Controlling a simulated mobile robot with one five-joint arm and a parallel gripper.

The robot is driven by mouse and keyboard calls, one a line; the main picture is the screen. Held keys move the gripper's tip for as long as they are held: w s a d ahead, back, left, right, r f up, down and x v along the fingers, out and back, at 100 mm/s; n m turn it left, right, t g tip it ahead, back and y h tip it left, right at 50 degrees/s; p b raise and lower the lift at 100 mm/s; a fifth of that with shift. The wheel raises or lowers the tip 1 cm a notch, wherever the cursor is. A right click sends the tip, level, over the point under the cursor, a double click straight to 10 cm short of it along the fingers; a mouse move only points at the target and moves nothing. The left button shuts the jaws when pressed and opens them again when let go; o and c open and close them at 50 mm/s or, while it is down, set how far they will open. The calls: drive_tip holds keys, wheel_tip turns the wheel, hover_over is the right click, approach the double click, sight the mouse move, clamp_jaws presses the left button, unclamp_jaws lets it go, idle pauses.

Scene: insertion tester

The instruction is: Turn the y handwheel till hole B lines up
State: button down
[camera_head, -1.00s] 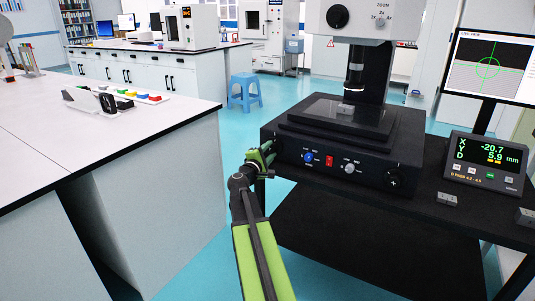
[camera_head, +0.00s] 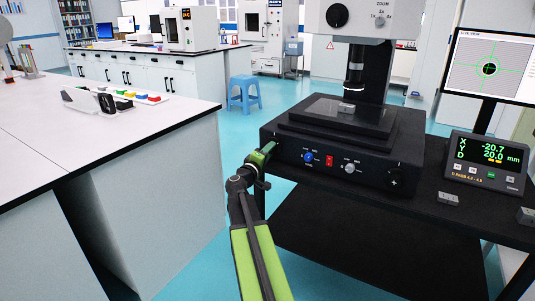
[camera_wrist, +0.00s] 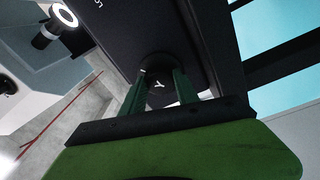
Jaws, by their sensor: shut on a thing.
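The y handwheel (camera_wrist: 158,87) is a round black knob marked with a Y, seen end-on in the wrist view. My gripper (camera_wrist: 160,74) is shut on it, one green finger on each side. In the head view my gripper (camera_head: 269,148) is at the left front of the black microscope base (camera_head: 345,158) and hides the handwheel. The monitor (camera_head: 490,65) shows a dark round hole inside the green crosshair circle, about centred on the cross. The readout (camera_head: 487,160) gives X -20.7 and Y 20.0. A small grey part (camera_head: 345,107) lies on the stage (camera_head: 322,108) under the lens.
Another black knob (camera_head: 394,180) is on the base's right front. Small grey blocks (camera_head: 447,198) lie on the black table, right of the base. A white bench (camera_head: 120,145) stands at the left, with blue floor between it and the table.

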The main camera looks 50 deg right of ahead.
drive_tip(key=shift+s+d, duration=0.1)
drive_tip(key=shift+d, duration=0.05)
drive_tip(key=c, duration=0.9)
unclamp_jaws()
